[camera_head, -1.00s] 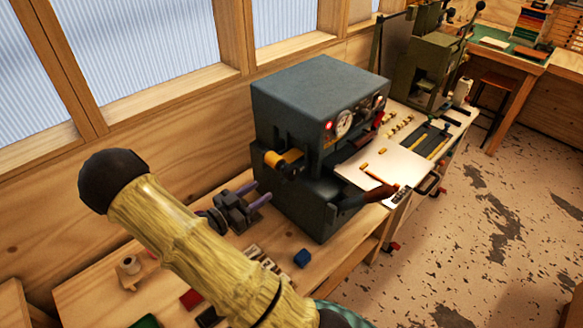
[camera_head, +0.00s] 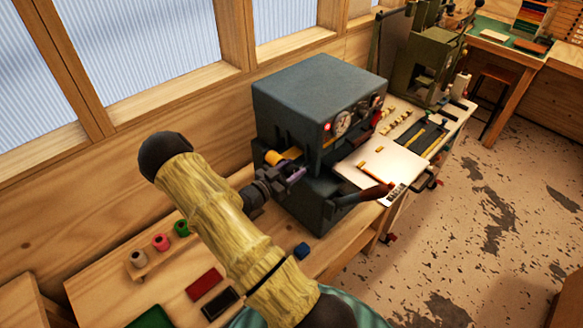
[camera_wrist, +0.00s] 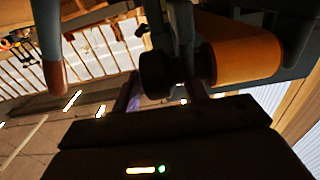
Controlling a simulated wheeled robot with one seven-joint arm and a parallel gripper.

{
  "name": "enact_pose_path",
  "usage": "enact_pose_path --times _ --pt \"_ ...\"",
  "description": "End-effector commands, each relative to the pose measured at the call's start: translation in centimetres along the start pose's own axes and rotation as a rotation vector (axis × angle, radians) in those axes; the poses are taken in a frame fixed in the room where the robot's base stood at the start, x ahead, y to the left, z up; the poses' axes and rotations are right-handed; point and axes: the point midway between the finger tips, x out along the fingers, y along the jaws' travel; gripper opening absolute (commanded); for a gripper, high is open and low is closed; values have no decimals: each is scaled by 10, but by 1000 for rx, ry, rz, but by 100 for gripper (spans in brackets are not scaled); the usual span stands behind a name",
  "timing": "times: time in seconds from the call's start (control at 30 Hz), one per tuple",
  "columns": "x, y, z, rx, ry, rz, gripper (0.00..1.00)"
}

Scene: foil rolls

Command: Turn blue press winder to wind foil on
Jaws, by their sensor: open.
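The blue press (camera_head: 320,100) is a dark blue-grey machine on the bench against the wall. A gold foil roll (camera_head: 273,157) sits on its left side, partly hidden by my gripper. In the wrist view the foil roll (camera_wrist: 243,50) shows large at the upper right. A dark round winder knob (camera_wrist: 160,72) is at the roll's left end. My gripper (camera_head: 293,170) is at the press's left side; its purple fingers are open. In the wrist view my gripper (camera_wrist: 163,92) has one finger on each side of the knob; I cannot tell whether they touch it.
A pale plate (camera_head: 382,160) and a dark-handled lever (camera_head: 368,193) project from the press's front. Spools, including a red one (camera_head: 160,242), stand on the bench at left. A dark red block (camera_head: 204,283) and a small blue block (camera_head: 302,250) lie nearer. A green press (camera_head: 428,60) stands behind.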

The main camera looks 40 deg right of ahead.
Motion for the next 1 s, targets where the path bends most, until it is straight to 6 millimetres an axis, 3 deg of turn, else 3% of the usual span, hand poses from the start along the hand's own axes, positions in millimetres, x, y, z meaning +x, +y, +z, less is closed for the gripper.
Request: enact_pose_path --times 0.13,0.3,0.37,0.73,1.0 --pt "0 0 0 0 0 0 42" --pt "0 0 0 0 0 0 8" --pt "0 0 0 0 0 0 0" --pt "0 0 -1 0 -38 1 0" --pt "2 0 -3 3 -170 1 0"
